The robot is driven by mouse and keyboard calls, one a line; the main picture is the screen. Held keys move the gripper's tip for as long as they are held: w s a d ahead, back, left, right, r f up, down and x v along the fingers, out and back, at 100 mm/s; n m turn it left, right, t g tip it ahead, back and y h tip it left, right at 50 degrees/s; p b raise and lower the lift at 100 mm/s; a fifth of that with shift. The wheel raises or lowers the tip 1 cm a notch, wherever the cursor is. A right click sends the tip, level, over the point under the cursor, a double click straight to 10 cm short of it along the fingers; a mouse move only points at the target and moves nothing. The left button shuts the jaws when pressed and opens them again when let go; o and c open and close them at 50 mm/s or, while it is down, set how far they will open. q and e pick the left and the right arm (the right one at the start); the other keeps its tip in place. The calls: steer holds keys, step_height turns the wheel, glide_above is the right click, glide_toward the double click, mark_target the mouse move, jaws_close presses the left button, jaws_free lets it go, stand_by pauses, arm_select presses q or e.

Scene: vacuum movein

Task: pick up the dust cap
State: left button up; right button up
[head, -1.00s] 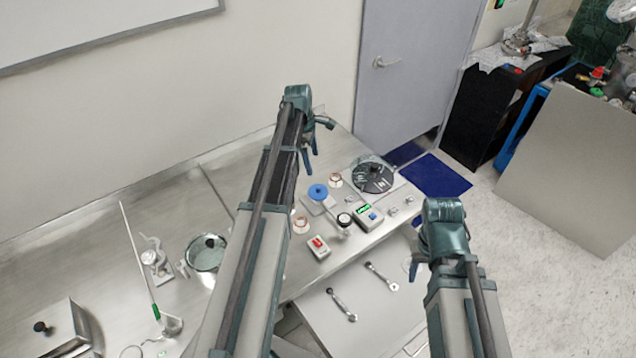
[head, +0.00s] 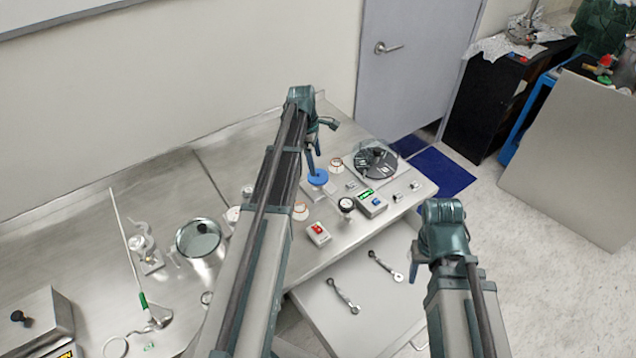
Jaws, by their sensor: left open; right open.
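A round blue cap (head: 318,177), which looks like the dust cap, lies on the steel bench among small parts. My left gripper (head: 322,143) is open above it. One dark teal finger reaches down in the picture to the blue cap's upper edge; I cannot tell whether it touches or only overlaps it in view. The other finger points to the right. My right gripper (head: 418,264) hangs at the lower right, in front of the bench's edge, mostly hidden by its own wrist, and holds nothing visible.
A gauge (head: 346,205), a box with a green display (head: 367,199) and a red-switch box (head: 318,234) stand close to the cap. A dark disc under a clear cover (head: 376,164) is behind right. A glass dish (head: 198,239) is left.

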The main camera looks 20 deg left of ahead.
mark_target(318, 172)
arm_select(q)
steer(key=shift+w+d+f+b, duration=0.1)
steer(key=shift+d+f+b, duration=0.1)
steer(key=shift+f+b, duration=1.15)
steer(key=shift+w+d+f+b, duration=0.1)
steer(key=shift+d+f+b, duration=0.05)
steer(key=shift+f+b, duration=1.15)
steer(key=shift+c, duration=0.2)
steer(key=c, duration=1.1)
steer(key=shift+r+p, duration=0.2)
steer(key=shift+p, duration=0.15)
